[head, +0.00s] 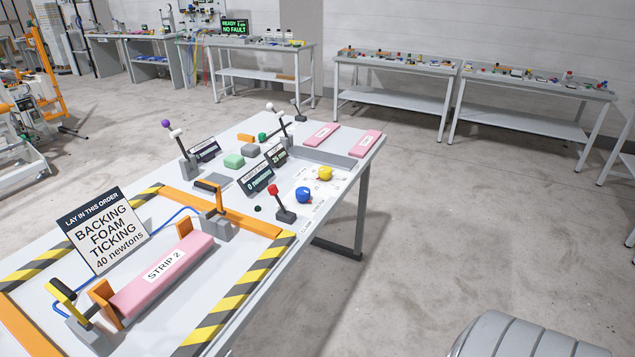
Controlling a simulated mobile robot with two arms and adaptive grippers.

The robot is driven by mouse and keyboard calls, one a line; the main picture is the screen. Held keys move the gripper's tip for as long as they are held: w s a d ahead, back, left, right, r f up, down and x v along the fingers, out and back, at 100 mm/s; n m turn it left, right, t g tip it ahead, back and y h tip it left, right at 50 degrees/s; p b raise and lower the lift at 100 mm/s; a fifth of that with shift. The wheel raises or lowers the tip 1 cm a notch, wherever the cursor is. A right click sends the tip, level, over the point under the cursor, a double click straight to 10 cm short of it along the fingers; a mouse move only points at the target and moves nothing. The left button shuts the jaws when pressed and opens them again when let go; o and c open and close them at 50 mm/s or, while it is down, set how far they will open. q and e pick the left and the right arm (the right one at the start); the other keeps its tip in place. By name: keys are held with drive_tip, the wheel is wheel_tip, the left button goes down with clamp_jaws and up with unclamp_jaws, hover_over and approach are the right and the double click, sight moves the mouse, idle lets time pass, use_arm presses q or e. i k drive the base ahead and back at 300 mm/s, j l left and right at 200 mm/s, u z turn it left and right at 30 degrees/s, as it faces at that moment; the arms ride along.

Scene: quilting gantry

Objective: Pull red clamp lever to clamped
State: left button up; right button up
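A lever with a red knob (273,189) stands on a dark base (286,215) near the right edge of the white table (335,210). Its black arm leans up and to the left from the base. Small lettering lies on the tabletop beside it, too small to read surely. A pink block labelled STRIP 2 (163,274) lies between two orange end pieces (104,298) in the front part of the table. Neither of my grippers shows in this view.
Blue (303,194) and yellow (325,173) knobs sit close to the red lever. A display reading 0 newtons (257,179), a sign (104,230) and a purple-knobbed lever (166,124) stand on the table. Open floor (450,230) lies to the right.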

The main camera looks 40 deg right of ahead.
sight(273, 189)
drive_tip(key=z, duration=1.1)
